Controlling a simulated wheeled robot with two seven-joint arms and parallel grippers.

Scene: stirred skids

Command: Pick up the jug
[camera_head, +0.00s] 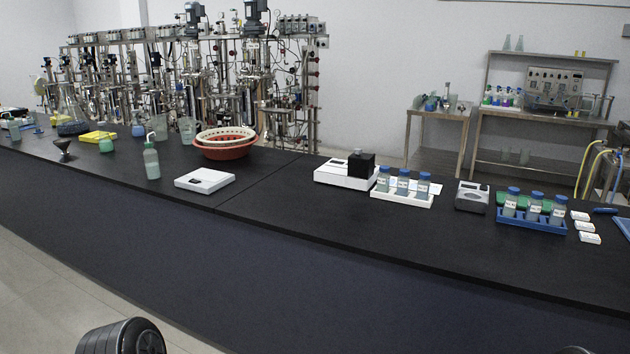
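Two clear, pale vessels that look like jugs stand on the long black bench at the left, behind the wash bottle. One clear jug (188,129) is just left of the stacked bowls. The other clear vessel (159,127) is a little further left, partly behind the wash bottle's spout. I cannot tell which of them is the jug. Neither of my grippers is in view.
The black bench (270,215) runs across the view, its front edge nearest me. A wash bottle (151,162), a white scale (204,180) and stacked bowls (225,150) stand near the vessels. Bottle racks (402,198) are at the right. Bare bench lies along the front.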

